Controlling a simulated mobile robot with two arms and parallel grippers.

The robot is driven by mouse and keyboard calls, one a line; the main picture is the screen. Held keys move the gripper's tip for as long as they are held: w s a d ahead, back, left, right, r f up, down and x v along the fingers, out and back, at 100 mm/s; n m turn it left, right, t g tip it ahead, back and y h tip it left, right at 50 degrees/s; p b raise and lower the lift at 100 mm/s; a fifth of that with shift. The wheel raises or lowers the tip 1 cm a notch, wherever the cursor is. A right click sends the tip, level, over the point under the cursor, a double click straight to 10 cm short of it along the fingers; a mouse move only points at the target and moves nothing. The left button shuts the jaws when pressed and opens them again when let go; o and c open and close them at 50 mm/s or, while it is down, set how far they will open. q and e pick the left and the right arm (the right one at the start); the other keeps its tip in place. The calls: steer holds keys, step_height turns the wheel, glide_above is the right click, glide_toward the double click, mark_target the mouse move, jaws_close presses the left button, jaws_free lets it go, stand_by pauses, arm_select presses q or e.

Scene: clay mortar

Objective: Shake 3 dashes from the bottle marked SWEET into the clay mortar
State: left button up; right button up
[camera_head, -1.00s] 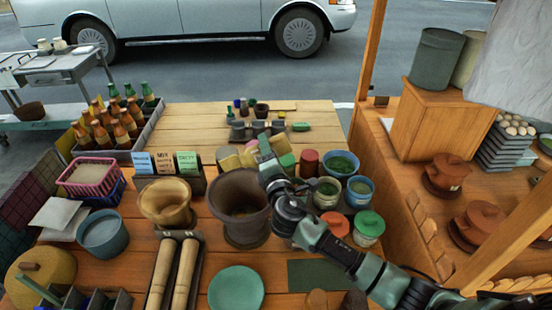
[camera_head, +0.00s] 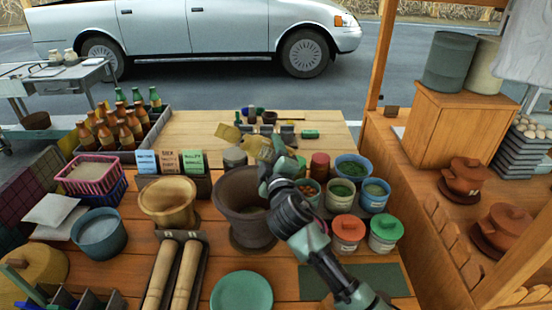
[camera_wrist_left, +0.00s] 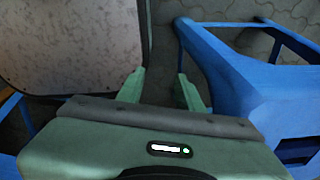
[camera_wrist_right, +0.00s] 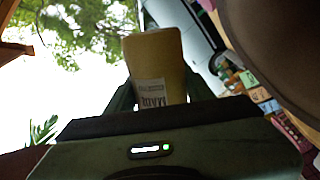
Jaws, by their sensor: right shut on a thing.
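The clay mortar (camera_head: 240,215), a dark brown deep bowl, stands at mid-table in the head view. In the right wrist view the bottle (camera_wrist_right: 153,58) sits between the fingers with a pale label, whose word I cannot read surely. The bottle looks tilted, its far end up and left of the gripper; its opening is not clear.
A brass-coloured mortar (camera_head: 168,203) is left of the clay one, with two wooden pestles (camera_head: 173,272) in front. Lidded and open jars (camera_head: 347,232) crowd the right. A green plate (camera_head: 241,292) lies at the front. A blue frame (camera_wrist_left: 240,80) stands beside my left gripper.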

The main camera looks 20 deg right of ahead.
steer(key=shift+r+m, duration=0.2)
steer(key=shift+m, duration=0.1)
